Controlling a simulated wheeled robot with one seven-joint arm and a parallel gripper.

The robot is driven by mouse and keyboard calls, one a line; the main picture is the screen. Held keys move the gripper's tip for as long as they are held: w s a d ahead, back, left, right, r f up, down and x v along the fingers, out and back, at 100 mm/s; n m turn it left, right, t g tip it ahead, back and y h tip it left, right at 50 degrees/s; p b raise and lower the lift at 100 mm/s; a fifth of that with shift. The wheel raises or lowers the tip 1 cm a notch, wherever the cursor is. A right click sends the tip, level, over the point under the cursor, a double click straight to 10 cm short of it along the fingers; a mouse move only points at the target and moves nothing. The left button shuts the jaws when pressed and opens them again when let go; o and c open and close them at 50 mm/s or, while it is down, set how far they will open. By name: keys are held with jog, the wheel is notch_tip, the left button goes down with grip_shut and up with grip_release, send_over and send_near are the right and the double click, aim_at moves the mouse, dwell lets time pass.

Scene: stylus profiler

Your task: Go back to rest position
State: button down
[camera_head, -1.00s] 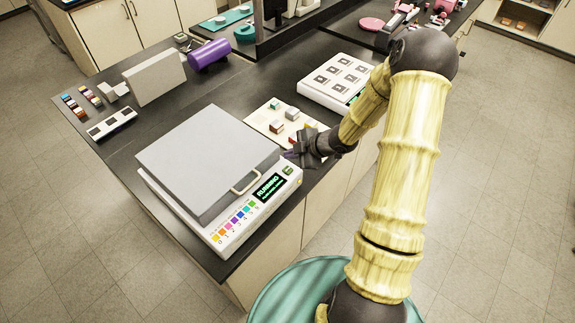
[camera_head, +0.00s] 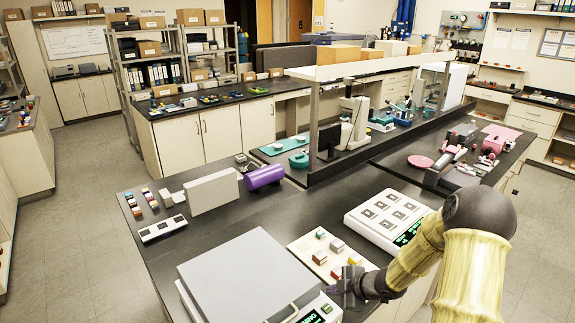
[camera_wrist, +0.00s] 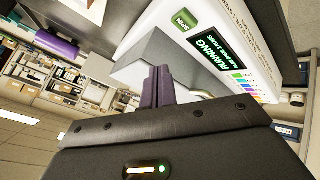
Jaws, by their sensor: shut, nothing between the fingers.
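My gripper (camera_head: 349,284) is beside the right front corner of the stylus profiler (camera_head: 240,275), a white machine with a closed grey lid. In the wrist view its dark purple fingers (camera_wrist: 161,88) are together with nothing between them. The profiler's display (camera_wrist: 215,53) reads "RUNNING" in green, with a green button (camera_wrist: 181,21) next to it. In the head view the machine's front is cut off by the bottom edge. My arm reaches in from the lower right.
A cream tray (camera_head: 309,246) with small blocks lies just behind my gripper. A white device with several square pads (camera_head: 388,216) is to the right. A purple cylinder (camera_head: 264,177) and a grey box (camera_head: 214,192) stand farther back. Floor at left is clear.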

jog(key=s+r+m+g+h+b, duration=0.1)
jog(key=s+r+m+h+b, duration=0.1)
jog(key=s+m, duration=0.7)
jog(key=s+a+r+m+g+h+b, duration=0.1)
jog(key=s+r+m+g+h+b, duration=0.1)
jog(key=s+r+m+h, duration=0.2)
jog(key=s+r+m, duration=0.3)
jog(key=s+m, duration=0.2)
jog(key=s, duration=0.2)
jog(key=shift+r+g+b, duration=0.15)
jog(key=shift+g+b, duration=0.15)
jog(key=shift+s+a, duration=0.1)
dwell(4.5)
